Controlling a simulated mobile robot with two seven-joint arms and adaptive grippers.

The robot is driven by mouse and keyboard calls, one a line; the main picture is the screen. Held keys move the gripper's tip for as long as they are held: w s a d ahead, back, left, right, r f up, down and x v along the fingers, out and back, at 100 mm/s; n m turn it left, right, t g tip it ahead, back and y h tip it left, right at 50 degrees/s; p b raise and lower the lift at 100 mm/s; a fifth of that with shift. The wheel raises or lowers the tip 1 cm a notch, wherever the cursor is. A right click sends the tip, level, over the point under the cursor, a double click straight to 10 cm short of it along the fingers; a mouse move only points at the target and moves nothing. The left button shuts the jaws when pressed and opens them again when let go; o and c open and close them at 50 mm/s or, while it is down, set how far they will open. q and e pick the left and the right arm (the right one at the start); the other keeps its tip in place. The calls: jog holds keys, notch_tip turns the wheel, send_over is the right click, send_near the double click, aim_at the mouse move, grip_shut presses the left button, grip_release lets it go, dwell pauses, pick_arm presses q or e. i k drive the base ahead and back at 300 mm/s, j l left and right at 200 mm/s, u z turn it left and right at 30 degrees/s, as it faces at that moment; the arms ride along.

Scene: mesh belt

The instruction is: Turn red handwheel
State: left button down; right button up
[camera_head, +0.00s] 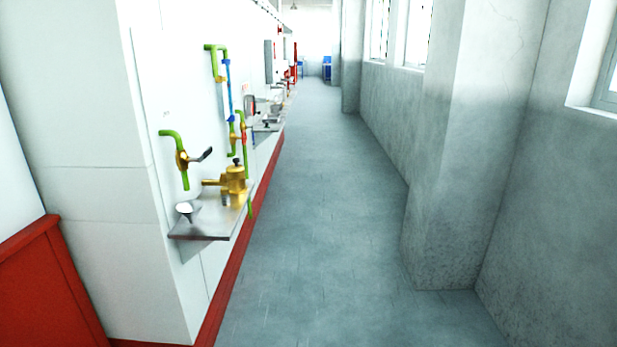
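No red handwheel can be made out for certain in the head view. A small red part (243,137) shows on the coloured pipework along the left wall, too small to tell its shape. Farther down the corridor there is a tall red shape (294,66), also too small to identify. Nearer, a green pipe (171,137) carries a brass valve with a dark lever (203,155). A brass valve body (235,178) stands on a grey metal shelf (212,215). Neither of my grippers is in view.
The grey corridor floor (320,230) is clear. A white wall corner (100,150) and a red panel (45,290) stand at the near left. A concrete pillar (465,150) juts out at right. More shelves with fittings (265,126) line the left wall farther on.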

aim_at(243, 137)
jog(key=i+z, duration=0.2)
jog(key=i, duration=0.5)
jog(key=i+z, duration=0.25)
jog(key=i, duration=0.45)
jog(key=i+u, duration=0.35)
jog(key=i+l+u, duration=0.1)
jog(key=i+u, duration=0.25)
jog(key=i+l+u, duration=0.2)
jog(key=u, duration=0.15)
jog(key=i+l+u, duration=0.1)
jog(key=i+u, duration=0.15)
jog(key=u, duration=0.15)
jog(key=i+l+u, duration=0.15)
jog(key=u, duration=0.25)
jog(key=i+l+u, duration=0.25)
jog(key=u, duration=0.15)
